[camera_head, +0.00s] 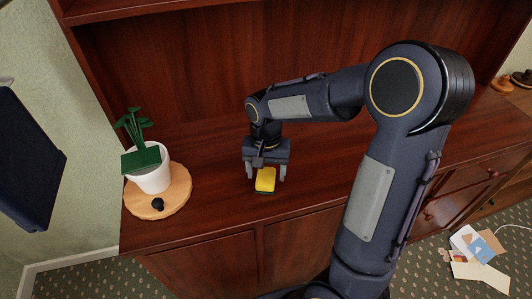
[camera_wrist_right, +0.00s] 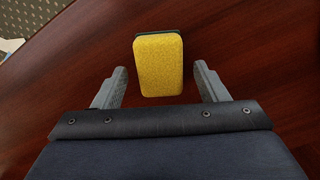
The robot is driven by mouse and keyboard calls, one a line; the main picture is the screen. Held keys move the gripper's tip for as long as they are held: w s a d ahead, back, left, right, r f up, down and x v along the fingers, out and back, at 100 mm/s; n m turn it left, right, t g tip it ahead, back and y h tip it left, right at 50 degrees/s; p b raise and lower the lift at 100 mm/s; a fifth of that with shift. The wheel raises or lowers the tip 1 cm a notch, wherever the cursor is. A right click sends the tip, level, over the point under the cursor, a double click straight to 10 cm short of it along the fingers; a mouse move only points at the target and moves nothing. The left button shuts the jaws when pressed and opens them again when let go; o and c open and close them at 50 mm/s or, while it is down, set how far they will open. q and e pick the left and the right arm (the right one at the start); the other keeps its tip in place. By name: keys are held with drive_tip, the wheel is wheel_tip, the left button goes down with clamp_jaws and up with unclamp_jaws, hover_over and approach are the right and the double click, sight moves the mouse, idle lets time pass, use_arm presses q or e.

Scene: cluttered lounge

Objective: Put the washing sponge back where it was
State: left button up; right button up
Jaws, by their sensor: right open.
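The washing sponge (camera_head: 265,180) is yellow with a dark green layer. It lies on the wooden cabinet top near its front edge. My right gripper (camera_head: 264,176) is open above the cabinet top, with its fingers on either side of the sponge. In the right wrist view the sponge (camera_wrist_right: 158,65) shows between and beyond the two fingertips of the right gripper (camera_wrist_right: 160,82), with a gap on each side. My left gripper does not show in these views.
A round wooden board (camera_head: 178,198) on the left of the cabinet top (camera_head: 215,215) holds a white pot (camera_head: 152,179) with a green plant and a small black object (camera_head: 158,204). Papers (camera_head: 478,250) lie on the carpet at right. The cabinet top between board and sponge is clear.

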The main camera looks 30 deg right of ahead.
sight(266, 174)
wheel_tip(266, 174, up, 10)
drive_tip(key=f, duration=0.1)
drive_tip(key=s+a+n+t+y, duration=0.1)
drive_tip(key=s+a+n+t, duration=0.1)
drive_tip(key=s, duration=0.6)
drive_tip(key=s+a+n+t+y, duration=0.2)
drive_tip(key=s+n+t, duration=0.1)
drive_tip(key=s, duration=0.6)
drive_tip(key=shift+s+a+n+t+y+p, duration=0.2)
drive_tip(key=shift+n+t+y+p, duration=0.1)
drive_tip(key=shift+t, duration=0.2)
drive_tip(key=shift+r, duration=0.15)
